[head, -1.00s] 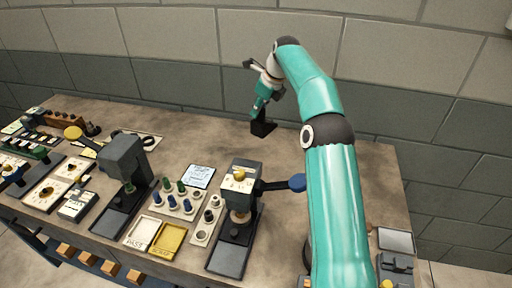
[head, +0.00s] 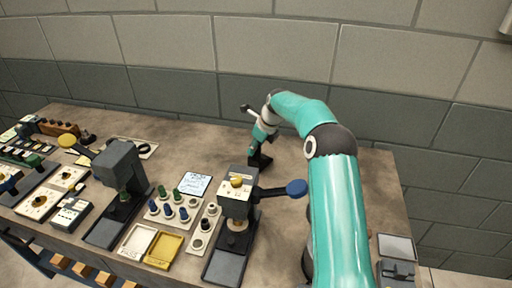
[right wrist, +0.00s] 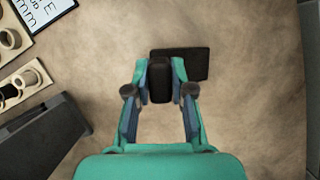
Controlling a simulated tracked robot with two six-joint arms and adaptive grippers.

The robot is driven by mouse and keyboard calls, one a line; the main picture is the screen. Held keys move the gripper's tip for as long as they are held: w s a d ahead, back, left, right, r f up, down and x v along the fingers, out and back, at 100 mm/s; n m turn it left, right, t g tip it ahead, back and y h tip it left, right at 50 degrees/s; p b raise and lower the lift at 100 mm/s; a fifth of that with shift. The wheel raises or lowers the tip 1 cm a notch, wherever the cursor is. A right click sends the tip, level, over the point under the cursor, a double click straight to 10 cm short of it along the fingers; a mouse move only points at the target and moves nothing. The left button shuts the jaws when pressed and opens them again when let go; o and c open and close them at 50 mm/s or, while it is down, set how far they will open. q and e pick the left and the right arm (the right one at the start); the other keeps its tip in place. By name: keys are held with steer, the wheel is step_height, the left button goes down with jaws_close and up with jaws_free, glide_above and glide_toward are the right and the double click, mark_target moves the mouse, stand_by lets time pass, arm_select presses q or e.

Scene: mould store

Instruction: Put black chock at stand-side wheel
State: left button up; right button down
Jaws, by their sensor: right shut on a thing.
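The black chock (head: 261,161) is at the back of the bench, left of my right forearm. My right gripper (head: 258,149) is shut on it from above. In the right wrist view the chock (right wrist: 190,64) has a raised block between the fingertips and a flat part reaching to the right. I cannot tell whether its underside touches the bench. I make out no wheel in either view. My left gripper is out of view.
A press with a blue-knobbed lever (head: 236,200) stands in front of the chock, and a second press (head: 120,165) stands further left. Pegs (head: 183,213), a white card (head: 196,184) and a yellow tray (head: 163,250) lie between them. Bare bench surrounds the chock.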

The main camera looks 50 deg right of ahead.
steer(key=c, duration=1)
jaws_free()
steer(key=shift+f, duration=0.1)
